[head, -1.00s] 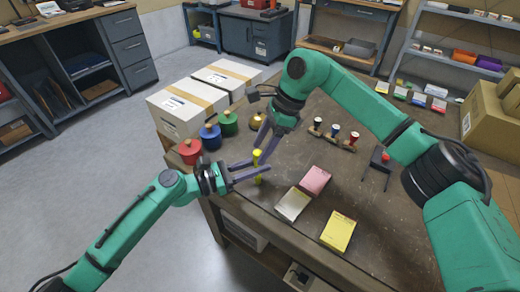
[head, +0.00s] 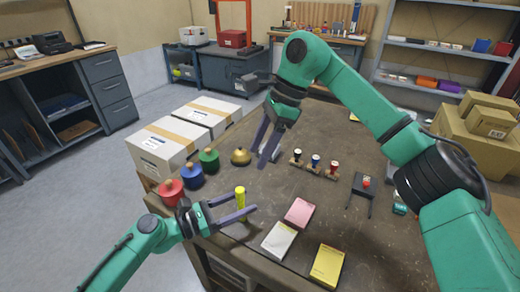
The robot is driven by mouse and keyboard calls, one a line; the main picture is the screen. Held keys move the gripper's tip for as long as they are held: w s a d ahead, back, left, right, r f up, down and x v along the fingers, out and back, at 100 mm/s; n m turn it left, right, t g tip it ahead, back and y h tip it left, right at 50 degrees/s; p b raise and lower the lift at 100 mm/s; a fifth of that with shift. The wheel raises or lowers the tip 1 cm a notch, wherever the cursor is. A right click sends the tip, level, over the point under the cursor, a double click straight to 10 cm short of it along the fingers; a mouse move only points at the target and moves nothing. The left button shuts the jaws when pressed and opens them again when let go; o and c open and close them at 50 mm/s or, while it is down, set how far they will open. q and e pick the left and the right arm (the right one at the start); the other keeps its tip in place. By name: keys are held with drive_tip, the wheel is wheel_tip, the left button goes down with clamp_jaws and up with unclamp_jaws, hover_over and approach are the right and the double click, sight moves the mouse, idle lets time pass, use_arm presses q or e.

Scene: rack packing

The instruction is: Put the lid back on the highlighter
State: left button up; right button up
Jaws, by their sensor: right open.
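The highlighter (head: 240,196) is a yellow upright stick near the table's left front edge. My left gripper (head: 246,203) has its fingers on either side of it and appears shut on it, with the near finger hiding part of its lower end. The top of the highlighter is yellow too; I cannot make out a separate lid or a seam at this size. My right gripper (head: 261,158) is open, fingers pointing down, above and to the right of the highlighter, apart from it. I see no lid between its fingers.
Red, blue and green knobbed weights (head: 196,175) and a brass bell (head: 241,157) stand left of my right gripper. A stamp rack (head: 315,166) is to the right. White, pink and yellow pads (head: 327,264) lie in front. White boxes (head: 163,145) stand behind left.

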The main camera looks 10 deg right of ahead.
use_arm(q)
drive_tip(key=shift+s+a+f, duration=0.1)
drive_tip(key=shift+s+a, duration=0.1)
drive_tip(key=shift+a, duration=0.3)
drive_tip(key=b+v, duration=0.2)
drive_tip(key=v, duration=1.1)
drive_tip(key=shift+a, duration=0.25)
drive_tip(key=shift+s, duration=0.1)
